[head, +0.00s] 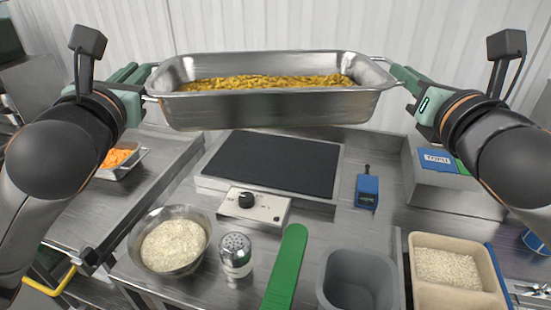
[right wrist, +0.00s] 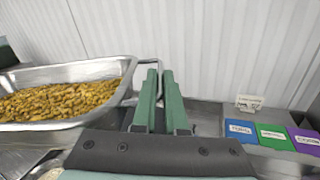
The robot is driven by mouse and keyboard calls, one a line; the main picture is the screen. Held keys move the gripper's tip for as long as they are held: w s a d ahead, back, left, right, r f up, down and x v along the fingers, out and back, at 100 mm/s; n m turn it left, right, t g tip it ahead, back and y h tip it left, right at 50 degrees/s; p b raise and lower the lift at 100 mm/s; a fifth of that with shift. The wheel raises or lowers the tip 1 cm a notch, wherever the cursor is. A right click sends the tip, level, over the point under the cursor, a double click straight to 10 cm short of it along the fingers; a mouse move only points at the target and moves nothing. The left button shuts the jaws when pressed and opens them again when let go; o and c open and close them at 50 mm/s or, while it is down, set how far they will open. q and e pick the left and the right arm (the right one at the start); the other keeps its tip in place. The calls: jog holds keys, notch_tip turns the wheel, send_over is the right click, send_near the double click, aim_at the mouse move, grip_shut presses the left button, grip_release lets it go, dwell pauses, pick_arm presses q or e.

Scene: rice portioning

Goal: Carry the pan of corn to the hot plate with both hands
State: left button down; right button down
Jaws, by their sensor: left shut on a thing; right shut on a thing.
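A steel pan (head: 270,108) holding yellow corn (head: 262,82) hangs in the air above and behind the hot plate, roughly level. My left gripper (head: 147,76) is shut on the handle at its left end. My right gripper (head: 390,72) is shut on the handle at its right end. In the right wrist view the pan (right wrist: 125,88) lies left of the right gripper's green fingers (right wrist: 160,75), which close at the wire handle. The hot plate (head: 270,163) has a flat black top, empty, with a knob panel (head: 262,207) in front.
A tray of orange food (head: 122,158) is at left.

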pick_arm(q)
jog(key=shift+a+r, duration=0.1)
jog(key=shift+a, duration=0.05)
pick_arm(e)
jog(key=shift+r, duration=0.1)
